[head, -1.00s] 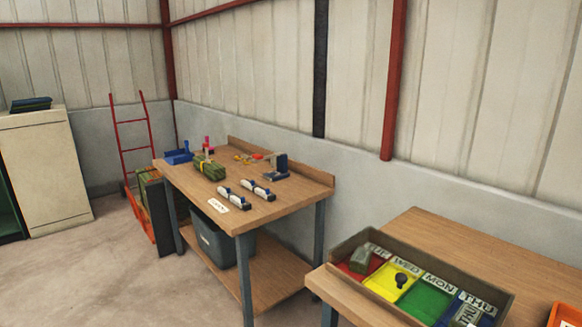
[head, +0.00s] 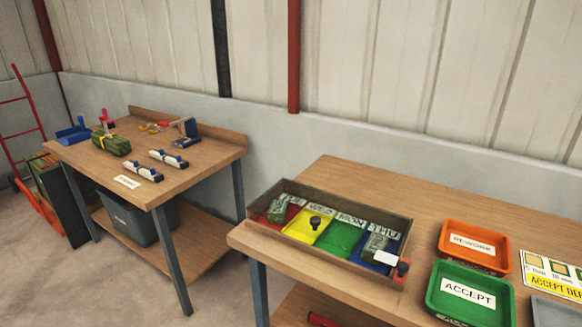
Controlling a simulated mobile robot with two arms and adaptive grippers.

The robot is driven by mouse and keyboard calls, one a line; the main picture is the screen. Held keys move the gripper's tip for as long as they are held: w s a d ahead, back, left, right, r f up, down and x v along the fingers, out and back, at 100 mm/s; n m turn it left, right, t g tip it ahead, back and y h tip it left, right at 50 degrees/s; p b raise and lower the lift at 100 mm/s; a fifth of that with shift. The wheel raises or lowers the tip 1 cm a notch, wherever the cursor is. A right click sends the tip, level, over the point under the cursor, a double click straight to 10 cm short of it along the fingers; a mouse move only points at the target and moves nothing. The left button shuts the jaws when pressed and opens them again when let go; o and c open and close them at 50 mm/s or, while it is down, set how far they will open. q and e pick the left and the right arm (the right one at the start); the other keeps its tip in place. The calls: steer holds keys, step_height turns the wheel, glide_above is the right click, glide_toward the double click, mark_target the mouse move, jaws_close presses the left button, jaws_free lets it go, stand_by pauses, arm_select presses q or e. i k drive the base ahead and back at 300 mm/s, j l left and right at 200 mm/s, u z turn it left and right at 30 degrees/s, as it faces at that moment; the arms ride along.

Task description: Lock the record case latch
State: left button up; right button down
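No part of either gripper shows in the head view. Nothing here is clearly marked as the record case or its latch. An open dark-walled box (head: 330,190) sits on the right wooden table, with red, yellow, green and blue compartments. A grey-green block lies in the red compartment and another in the blue one; a dark round knob (head: 315,222) stands in the yellow one. At the box's front right corner are a white tag (head: 385,258) and a small red and black piece (head: 402,270). I cannot tell whether that piece is a latch.
An orange REWORK tray (head: 474,268) and a green ACCEPT tray (head: 430,300) stand right of the box. The left workbench (head: 190,160) holds a green bundle (head: 112,146) and several small tools. A grey bin (head: 130,222) sits beneath it. Open floor lies at the front left.

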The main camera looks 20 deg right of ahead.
mark_target(403, 267)
steer(key=z, duration=0.4)
steer(key=l+z, duration=0.15)
steer(key=z, duration=0.2)
steer(key=k+l+z, duration=0.1)
steer(key=z, duration=0.3)
